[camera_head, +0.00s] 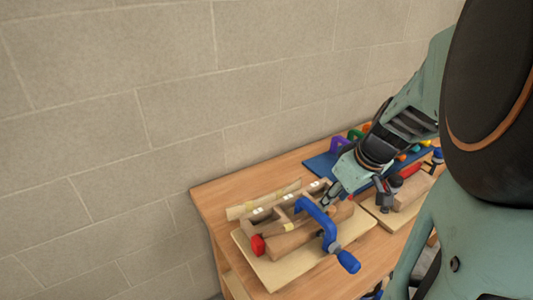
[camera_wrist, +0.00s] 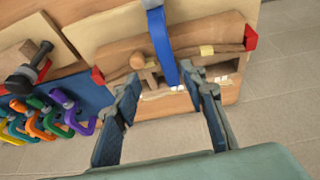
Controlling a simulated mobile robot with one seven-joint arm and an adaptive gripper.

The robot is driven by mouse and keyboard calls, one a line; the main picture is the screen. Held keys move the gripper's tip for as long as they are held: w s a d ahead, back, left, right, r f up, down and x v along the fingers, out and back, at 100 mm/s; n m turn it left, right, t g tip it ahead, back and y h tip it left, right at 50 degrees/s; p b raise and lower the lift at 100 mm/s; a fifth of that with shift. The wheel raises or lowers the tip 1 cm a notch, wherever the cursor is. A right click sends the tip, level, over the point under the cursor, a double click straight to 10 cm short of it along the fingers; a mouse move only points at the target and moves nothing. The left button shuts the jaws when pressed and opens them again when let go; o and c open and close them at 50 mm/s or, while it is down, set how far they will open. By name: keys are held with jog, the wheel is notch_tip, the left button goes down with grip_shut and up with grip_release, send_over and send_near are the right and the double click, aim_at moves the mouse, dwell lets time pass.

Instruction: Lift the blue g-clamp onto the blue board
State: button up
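The blue g-clamp (camera_head: 328,232) stands over the wooden form and strips on the near-left board, its screw handle toward the front. In the wrist view the blue g-clamp (camera_wrist: 161,42) runs down the middle, its lower end between my fingertips in the picture. My gripper (camera_wrist: 166,84) is open, with one finger either side of that end; I cannot tell whether they touch it. In the head view my gripper (camera_head: 334,190) is beside the clamp's upper back end. The blue board (camera_head: 318,164) lies at the back of the bench, partly hidden by my arm. It also shows at left in the wrist view (camera_wrist: 91,94).
Several coloured clamps (camera_wrist: 48,113) lie on the blue board, purple, green and orange among them. A second wooden form (camera_head: 405,193) with a dark clamp is to the right. The wooden form (camera_head: 287,241) under the blue clamp has red ends. The block wall (camera_head: 170,120) stands behind the bench.

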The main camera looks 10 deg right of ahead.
aim_at(321, 214)
jog(key=shift+s+a+r, duration=0.25)
jog(key=shift+s+a, duration=0.1)
jog(key=shift+a+f+y, duration=0.15)
jog(key=shift+f+y, duration=0.1)
jog(key=shift+y, duration=0.05)
jog(key=b+x, duration=0.3)
jog(key=x, duration=0.3)
jog(key=b+x, duration=0.1)
jog(key=x, duration=0.1)
jog(key=b+x, duration=0.1)
jog(key=x, duration=0.1)
jog(key=shift+w+d+f, duration=0.1)
jog(key=shift+d+f, duration=0.1)
jog(key=shift+d, duration=0.15)
jog(key=shift+r, duration=0.1)
jog(key=shift+c, duration=0.2)
grip_shut()
